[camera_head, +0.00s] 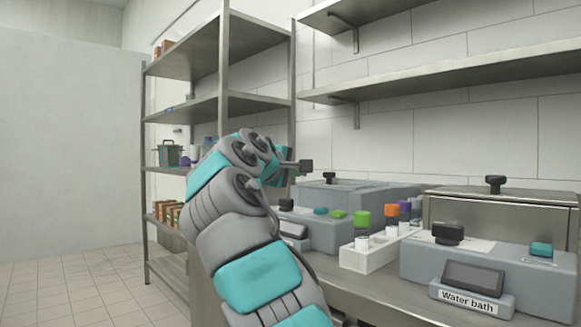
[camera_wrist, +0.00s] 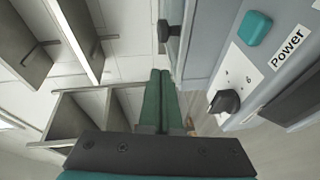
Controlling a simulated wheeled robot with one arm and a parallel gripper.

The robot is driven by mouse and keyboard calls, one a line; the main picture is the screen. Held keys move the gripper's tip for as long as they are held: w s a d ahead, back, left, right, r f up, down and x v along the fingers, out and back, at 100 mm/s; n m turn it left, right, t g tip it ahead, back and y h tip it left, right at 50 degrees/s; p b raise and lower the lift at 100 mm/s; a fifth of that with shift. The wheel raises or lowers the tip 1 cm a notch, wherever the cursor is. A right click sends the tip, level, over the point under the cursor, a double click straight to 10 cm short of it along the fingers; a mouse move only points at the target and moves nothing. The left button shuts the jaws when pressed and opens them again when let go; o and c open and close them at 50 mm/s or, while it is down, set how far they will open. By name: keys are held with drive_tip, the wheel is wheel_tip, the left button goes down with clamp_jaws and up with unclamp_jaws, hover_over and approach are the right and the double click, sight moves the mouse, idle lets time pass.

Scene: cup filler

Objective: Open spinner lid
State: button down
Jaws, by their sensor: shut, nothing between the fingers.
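The grey machine at the left of the bench, which I take to be the spinner (camera_head: 320,232), has a flat lid (camera_head: 352,185) with a black handle (camera_head: 328,178). The lid looks closed. My gripper (camera_head: 305,166) is shut and empty, just left of the handle in the head view and slightly higher. In the wrist view its green fingers (camera_wrist: 160,75) are pressed together. There a black handle (camera_wrist: 163,31) shows beyond the fingertips, apart from them. A machine front with a teal button (camera_wrist: 255,28), a black dial (camera_wrist: 223,102) and a Power label lies at the right.
A water bath (camera_head: 480,262) with its own lid and black handle (camera_head: 496,184) stands at the right. A white rack (camera_head: 372,257) with several colour-capped tubes stands between the machines. Metal shelves (camera_head: 185,105) stand at the left, and wall shelves (camera_head: 450,75) hang above the bench.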

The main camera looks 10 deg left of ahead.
drive_tip(key=shift+w+d+f+b, duration=0.15)
drive_tip(key=shift+w+d+b, duration=0.15)
drive_tip(key=shift+d, duration=0.2)
drive_tip(key=shift+w+d+f+b, duration=0.15)
drive_tip(key=shift+d+b, duration=0.1)
drive_tip(key=shift+d, duration=0.25)
drive_tip(key=shift+w+d, duration=0.3)
drive_tip(key=shift+d, duration=0.4)
drive_tip(key=shift+r, duration=0.1)
